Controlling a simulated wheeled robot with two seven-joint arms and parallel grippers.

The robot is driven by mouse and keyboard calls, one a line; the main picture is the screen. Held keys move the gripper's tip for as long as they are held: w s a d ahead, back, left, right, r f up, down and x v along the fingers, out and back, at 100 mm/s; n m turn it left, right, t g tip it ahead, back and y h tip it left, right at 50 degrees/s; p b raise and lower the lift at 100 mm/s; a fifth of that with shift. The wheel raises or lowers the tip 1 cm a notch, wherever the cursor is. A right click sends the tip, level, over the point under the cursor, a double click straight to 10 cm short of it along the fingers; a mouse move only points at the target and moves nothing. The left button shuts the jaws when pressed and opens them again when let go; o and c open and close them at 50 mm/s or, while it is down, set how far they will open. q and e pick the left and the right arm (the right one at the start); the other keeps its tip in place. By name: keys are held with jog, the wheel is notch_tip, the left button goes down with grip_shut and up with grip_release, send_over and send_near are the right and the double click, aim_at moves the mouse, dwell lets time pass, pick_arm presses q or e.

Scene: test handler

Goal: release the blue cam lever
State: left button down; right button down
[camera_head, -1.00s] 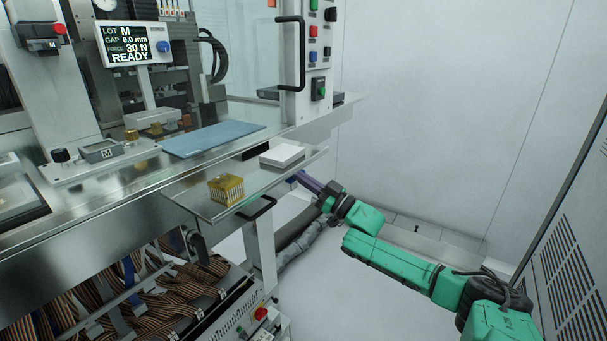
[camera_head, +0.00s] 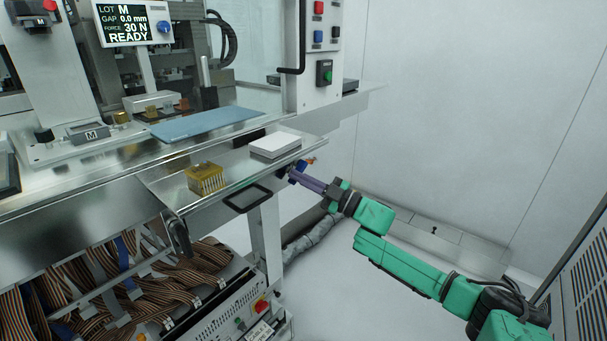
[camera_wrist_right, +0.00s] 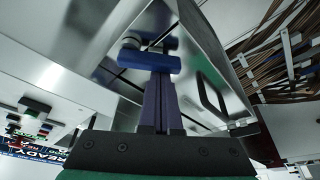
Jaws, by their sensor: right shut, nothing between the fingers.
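The blue cam lever (camera_wrist_right: 148,62) shows in the right wrist view as a blue bar lying across the ends of my right gripper's fingers, with a round metal pivot beside it. My left gripper is out of view.
A gold pin block (camera_head: 206,178) and a white box (camera_head: 275,145) stand on the shelf. A black handle (camera_head: 248,198) juts below its front edge. A blue mat (camera_head: 208,124) lies on the bench. The display (camera_head: 134,24) reads READY. Floor to the right is open.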

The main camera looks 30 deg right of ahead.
jog(key=n+g+b, duration=0.1)
jog(key=n, duration=0.2)
jog(key=d+f+n+g+b, duration=0.1)
jog(key=n, duration=0.2)
jog(key=d+f+n+g+b, duration=0.1)
jog(key=n+b, duration=0.1)
jog(key=n, duration=0.1)
jog(key=shift+w+f+y, duration=0.15)
jog(key=shift+w+y, duration=0.1)
jog(key=shift+y, duration=0.05)
jog(key=shift+w+d+f+n+g+b, duration=0.1)
jog(key=shift+d+n+g+b, duration=0.2)
jog(key=shift+n, duration=0.7)
jog(key=b, duration=0.2)
send_near(288, 178)
jog(key=v, duration=0.9)
jog(key=shift+d+p, duration=0.35)
jog(key=shift+p, duration=0.05)
